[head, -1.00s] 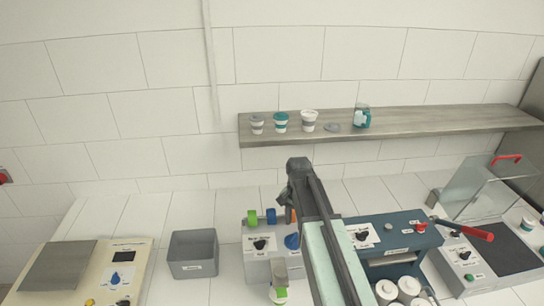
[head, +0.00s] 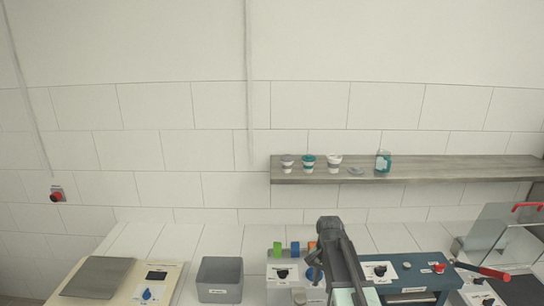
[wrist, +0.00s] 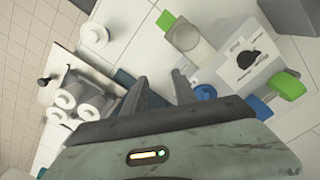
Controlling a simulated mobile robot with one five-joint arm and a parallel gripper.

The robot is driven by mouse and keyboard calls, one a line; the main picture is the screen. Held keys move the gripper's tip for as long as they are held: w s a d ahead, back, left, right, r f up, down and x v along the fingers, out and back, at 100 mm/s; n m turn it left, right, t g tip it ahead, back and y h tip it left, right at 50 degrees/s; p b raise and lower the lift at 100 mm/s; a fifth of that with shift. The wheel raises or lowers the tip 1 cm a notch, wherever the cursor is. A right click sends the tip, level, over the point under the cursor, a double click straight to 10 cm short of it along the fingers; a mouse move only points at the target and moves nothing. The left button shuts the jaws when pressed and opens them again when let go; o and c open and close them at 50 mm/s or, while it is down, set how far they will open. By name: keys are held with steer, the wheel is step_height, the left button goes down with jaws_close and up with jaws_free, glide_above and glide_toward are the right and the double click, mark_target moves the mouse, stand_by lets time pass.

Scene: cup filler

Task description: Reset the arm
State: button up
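My arm reaches up from the bottom of the head view, with my gripper (head: 328,224) in front of the grey and white machine (head: 283,272). In the wrist view my gripper (wrist: 158,84) has its two dark fingers apart, with only white counter visible between them. Nothing is held. A pale cylinder with a green end (wrist: 188,42) lies beyond the fingers in the wrist view, apart from them. The machine's dark knob and its green and blue parts (wrist: 287,85) show to the right there.
A grey bin (head: 219,280) and a cream machine (head: 128,278) stand to the left. A blue machine (head: 413,271) with a red-handled lever stands close on the right. A wall shelf (head: 430,167) holds cups and a jar. Several white cylinders (wrist: 75,92) show in the wrist view.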

steer(key=s+f+n+b, duration=0.7)
steer(key=s+f+b, duration=0.5)
steer(key=f+b, duration=0.5)
steer(key=shift+s+a+f+n, duration=0.15)
steer(key=shift+s+n, duration=0.05)
steer(key=shift+n, duration=0.1)
stand_by(0.7)
